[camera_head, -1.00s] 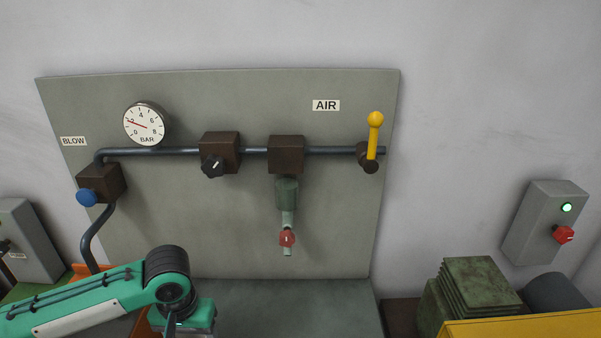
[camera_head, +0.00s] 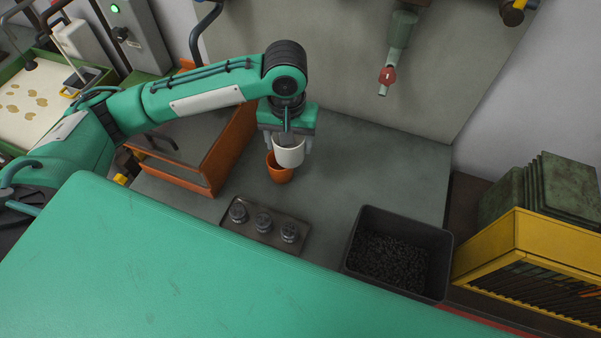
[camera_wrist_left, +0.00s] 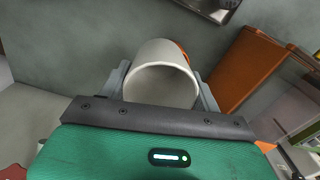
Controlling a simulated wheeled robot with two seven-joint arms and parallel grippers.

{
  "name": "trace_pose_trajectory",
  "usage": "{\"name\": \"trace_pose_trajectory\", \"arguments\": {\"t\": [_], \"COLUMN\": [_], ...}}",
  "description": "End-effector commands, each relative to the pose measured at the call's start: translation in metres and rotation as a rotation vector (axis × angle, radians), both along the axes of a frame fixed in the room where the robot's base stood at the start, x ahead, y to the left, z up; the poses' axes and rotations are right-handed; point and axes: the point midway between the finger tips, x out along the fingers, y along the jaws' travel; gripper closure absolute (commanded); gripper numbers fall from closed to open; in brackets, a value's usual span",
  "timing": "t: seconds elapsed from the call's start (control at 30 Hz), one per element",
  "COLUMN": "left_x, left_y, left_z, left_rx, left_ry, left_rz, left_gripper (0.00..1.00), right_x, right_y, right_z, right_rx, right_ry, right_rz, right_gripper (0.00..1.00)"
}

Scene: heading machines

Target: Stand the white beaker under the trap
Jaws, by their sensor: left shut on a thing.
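The white beaker (camera_head: 289,151) is held in my left gripper (camera_head: 290,146), above the table. In the left wrist view the beaker (camera_wrist_left: 160,78) sits between the two fingers (camera_wrist_left: 162,85), its open mouth facing the camera. The trap (camera_head: 401,34) is a green bowl on the back panel, to the right of the beaker and apart from it, with a red drain valve (camera_head: 387,75) and a short spout below. My right gripper is not in view.
A tray (camera_head: 259,236) with several small metal parts and a dark bin (camera_head: 353,262) of black pieces lie nearer. The grey tabletop (camera_head: 365,165) below the trap is clear. An orange-sided box (camera_head: 207,180) stands left.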

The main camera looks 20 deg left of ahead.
Motion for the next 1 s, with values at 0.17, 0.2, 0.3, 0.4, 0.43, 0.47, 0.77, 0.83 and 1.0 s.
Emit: {"name": "trace_pose_trajectory", "arguments": {"t": [0.17,0.2,0.3,0.4,0.43,0.47,0.77,0.83,1.0], "left_x": [0.004,0.004,0.005,0.006,0.006,0.006,0.006,0.006,0.004], "left_y": [-0.022,-0.027,-0.038,-0.048,-0.051,-0.053,-0.065,-0.065,-0.066], "left_z": [0.013,0.015,0.022,0.029,0.030,0.032,0.038,0.031,-0.002], "left_rx": [-0.002,-0.001,0.000,0.002,0.003,0.003,0.008,0.009,0.008], "left_ry": [0.000,0.000,0.001,0.001,0.001,0.001,0.002,0.004,0.008], "left_rz": [0.176,0.215,0.312,0.401,0.425,0.447,0.568,0.574,0.574], "left_gripper": [0.58,0.58,0.58,0.58,0.58,0.58,0.58,0.58,0.58], "right_x": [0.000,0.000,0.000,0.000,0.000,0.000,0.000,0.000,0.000], "right_y": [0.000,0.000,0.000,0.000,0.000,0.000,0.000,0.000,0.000], "right_z": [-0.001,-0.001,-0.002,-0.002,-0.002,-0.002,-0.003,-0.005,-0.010], "right_rx": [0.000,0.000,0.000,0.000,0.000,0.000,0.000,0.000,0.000], "right_ry": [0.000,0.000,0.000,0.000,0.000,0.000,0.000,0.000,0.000], "right_rz": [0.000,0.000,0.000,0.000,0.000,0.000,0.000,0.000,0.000], "right_gripper": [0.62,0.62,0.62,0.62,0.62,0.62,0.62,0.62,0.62]}}
